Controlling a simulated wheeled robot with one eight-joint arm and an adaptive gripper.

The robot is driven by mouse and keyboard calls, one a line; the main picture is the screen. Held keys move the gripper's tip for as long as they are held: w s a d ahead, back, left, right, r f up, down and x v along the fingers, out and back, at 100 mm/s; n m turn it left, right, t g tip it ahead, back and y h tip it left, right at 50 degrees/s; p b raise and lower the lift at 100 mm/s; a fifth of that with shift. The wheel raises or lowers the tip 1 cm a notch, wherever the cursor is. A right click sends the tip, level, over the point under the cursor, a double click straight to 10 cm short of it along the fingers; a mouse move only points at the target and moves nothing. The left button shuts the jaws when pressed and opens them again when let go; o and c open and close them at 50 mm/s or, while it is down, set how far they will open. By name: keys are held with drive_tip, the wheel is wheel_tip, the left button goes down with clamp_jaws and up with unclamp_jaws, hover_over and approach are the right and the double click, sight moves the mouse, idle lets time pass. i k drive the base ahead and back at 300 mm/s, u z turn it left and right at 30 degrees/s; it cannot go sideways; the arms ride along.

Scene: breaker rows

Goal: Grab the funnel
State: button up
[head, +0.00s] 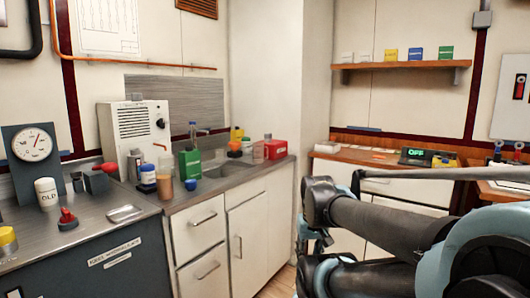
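No funnel is clear at this size. A small red, roughly cone-shaped object with a knob-like top (67,217) stands on the left counter, in front of the white "OLD" cup (46,192). A small orange-red object (234,147) sits among bottles by the sink, and I cannot tell its exact shape. Either could be a funnel. My arm's dark and teal links fill the lower right, well apart from both objects. I cannot make out my gripper's fingers in this view.
The grey counter (110,236) holds a dial gauge (32,144) and a metal tray (124,214). A green canister (190,165), jars and a red box (275,148) crowd the sink area. Drawers and cabinets front the counters. A wooden shelf (400,65) hangs at right.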

sight(234, 146)
drive_tip(key=z, duration=0.55)
drive_tip(key=k, duration=0.85)
drive_tip(key=z, duration=0.8)
drive_tip(key=i, duration=1.1)
drive_tip(key=u, duration=0.75)
drive_tip(key=i, duration=0.9)
drive_tip(key=u, duration=1.15)
drive_tip(key=i, duration=0.6)
drive_tip(key=u, duration=0.35)
